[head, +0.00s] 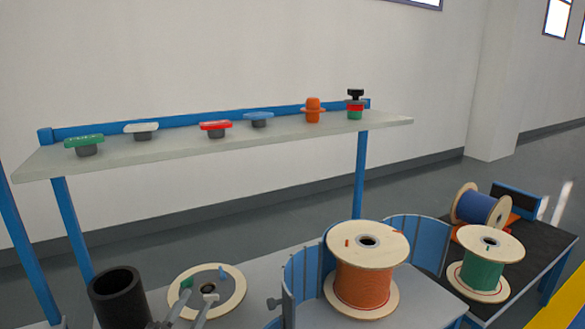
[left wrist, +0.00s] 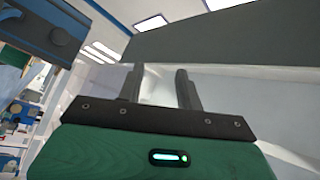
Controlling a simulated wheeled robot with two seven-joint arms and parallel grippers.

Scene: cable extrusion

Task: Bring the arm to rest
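My left gripper (head: 197,297) comes in at the bottom left of the head view, where only two grey finger tips show in front of a pale wooden reel disc. In the left wrist view the two dark fingers (left wrist: 161,88) stand apart with nothing between them, so the gripper is open and empty. Its green body (left wrist: 160,155) fills the bottom of that view. In the head view I cannot tell whether the fingers touch the disc (head: 232,292). My right gripper is not in view.
A shelf (head: 270,134) holds several coloured knobs. Below it stand a black cylinder (head: 118,290), an orange cable spool (head: 362,285) between curved blue walls (head: 430,240), a green spool (head: 483,275) and a blue spool (head: 475,208). Open floor (head: 290,225) shows behind.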

